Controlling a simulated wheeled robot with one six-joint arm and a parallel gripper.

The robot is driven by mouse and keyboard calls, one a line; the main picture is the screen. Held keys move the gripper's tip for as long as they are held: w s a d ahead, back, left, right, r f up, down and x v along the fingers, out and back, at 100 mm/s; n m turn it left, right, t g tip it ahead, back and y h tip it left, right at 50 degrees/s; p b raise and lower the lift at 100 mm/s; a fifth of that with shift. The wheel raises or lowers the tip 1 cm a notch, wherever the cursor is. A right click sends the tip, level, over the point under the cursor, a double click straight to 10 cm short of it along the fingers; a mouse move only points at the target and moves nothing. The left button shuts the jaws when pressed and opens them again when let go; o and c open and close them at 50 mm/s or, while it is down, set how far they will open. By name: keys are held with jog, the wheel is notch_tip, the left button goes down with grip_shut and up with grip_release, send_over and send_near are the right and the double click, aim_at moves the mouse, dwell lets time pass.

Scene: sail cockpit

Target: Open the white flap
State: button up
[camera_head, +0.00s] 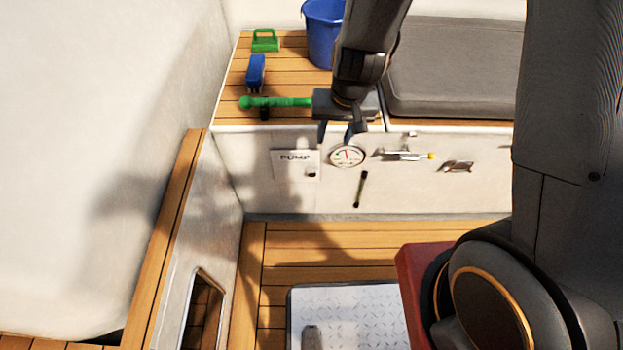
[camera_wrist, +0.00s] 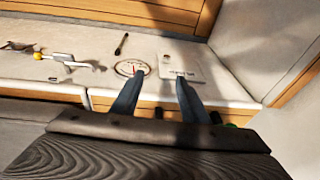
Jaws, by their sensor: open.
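The white flap (camera_head: 296,165) is a small panel marked PUMP, with a small dark spot at its lower right. It lies flush in the white bench front and looks shut. It also shows in the wrist view (camera_wrist: 181,68), right of a round gauge. My gripper (camera_head: 337,138) is open and empty, its fingers hanging by the top of the bench front, above and right of the flap. In the wrist view my gripper (camera_wrist: 160,78) has its left fingertip over the gauge and its right fingertip over the flap's near edge. I cannot tell whether it touches.
The round gauge (camera_head: 347,156), a dark handle (camera_head: 360,189) and a metal latch (camera_head: 405,155) sit right of the flap. A green-handled tool (camera_head: 285,102), blue brush (camera_head: 255,72) and blue bucket (camera_head: 322,40) stand on the bench. A wooden-edged wall (camera_head: 172,235) rises at left.

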jog(key=t+h+b, duration=0.1)
jog(key=t+b, duration=0.1)
jog(key=b, duration=0.5)
send_near(312, 173)
jog(key=shift+b+x, duration=1.3)
jog(key=shift+x, duration=3.25)
jog(key=shift+r, duration=0.1)
jog(key=shift+c, duration=0.2)
grip_shut()
